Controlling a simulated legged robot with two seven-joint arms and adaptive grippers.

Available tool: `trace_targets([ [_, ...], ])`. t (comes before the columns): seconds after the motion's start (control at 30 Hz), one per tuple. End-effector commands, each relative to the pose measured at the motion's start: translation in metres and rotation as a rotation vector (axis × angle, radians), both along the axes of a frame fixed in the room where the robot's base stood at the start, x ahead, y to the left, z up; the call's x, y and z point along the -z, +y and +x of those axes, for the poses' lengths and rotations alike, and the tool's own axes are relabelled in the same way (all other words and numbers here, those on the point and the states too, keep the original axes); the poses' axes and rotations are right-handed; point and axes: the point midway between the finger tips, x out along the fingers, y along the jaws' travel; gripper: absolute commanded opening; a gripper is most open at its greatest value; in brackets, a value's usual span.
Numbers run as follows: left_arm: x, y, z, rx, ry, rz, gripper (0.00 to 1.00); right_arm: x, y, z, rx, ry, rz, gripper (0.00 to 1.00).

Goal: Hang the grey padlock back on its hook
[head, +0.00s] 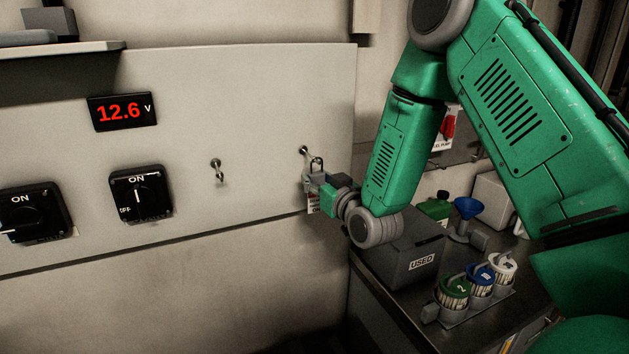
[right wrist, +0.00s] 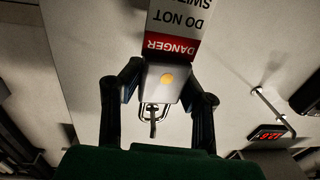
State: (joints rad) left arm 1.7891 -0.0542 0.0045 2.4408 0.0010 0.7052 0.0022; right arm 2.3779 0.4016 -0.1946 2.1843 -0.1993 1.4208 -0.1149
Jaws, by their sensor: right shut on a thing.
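The grey padlock is held in my right gripper (head: 319,184) in front of the pale panel. Its shackle (head: 317,163) points up, just right of and below the right hook (head: 304,150). In the right wrist view, both fingers are shut on the sides of the padlock body (right wrist: 168,82), which has an orange round spot. A thin rod shows at the shackle (right wrist: 146,112) there; I cannot tell whether the shackle is around the hook. A red and white danger tag (right wrist: 178,28) hangs from the padlock, upside down in this view. My left gripper is not in view.
A second, empty hook (head: 216,168) sticks out to the left. Two black rotary switches (head: 141,194) and a red 12.6 V display (head: 122,111) are on the panel (head: 260,90). Below right, a grey USED box (head: 405,262) and lidded containers (head: 454,291) crowd the bench.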

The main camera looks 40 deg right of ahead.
Motion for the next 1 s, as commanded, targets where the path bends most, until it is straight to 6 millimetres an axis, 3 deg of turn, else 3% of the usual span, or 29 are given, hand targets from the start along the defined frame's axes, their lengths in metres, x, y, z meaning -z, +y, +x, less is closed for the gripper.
trace_targets([
  [0.43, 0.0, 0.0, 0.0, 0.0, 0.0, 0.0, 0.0, 0.0, 0.002, 0.0, 0.0, 0.001, -0.002, 0.0],
  [0.47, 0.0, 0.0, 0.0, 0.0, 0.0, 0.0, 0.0, 0.0, 0.002, 0.0, 0.0, 0.001, -0.002, 0.36],
  [0.5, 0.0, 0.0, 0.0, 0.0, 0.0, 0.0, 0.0, 0.0, 0.002, 0.0, 0.0, 0.001, -0.001, 0.5],
  [0.53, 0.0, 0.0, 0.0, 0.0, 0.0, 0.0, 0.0, 0.0, 0.001, 0.0, 0.0, 0.001, -0.001, 0.54],
  [0.87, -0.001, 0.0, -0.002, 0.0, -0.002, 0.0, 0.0, 0.0, 0.001, -0.002, 0.0, 0.003, 0.001, 0.54],
  [1.0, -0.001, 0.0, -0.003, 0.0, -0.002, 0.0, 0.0, 0.001, 0.005, -0.018, 0.0, 0.003, 0.001, 0.54],
])
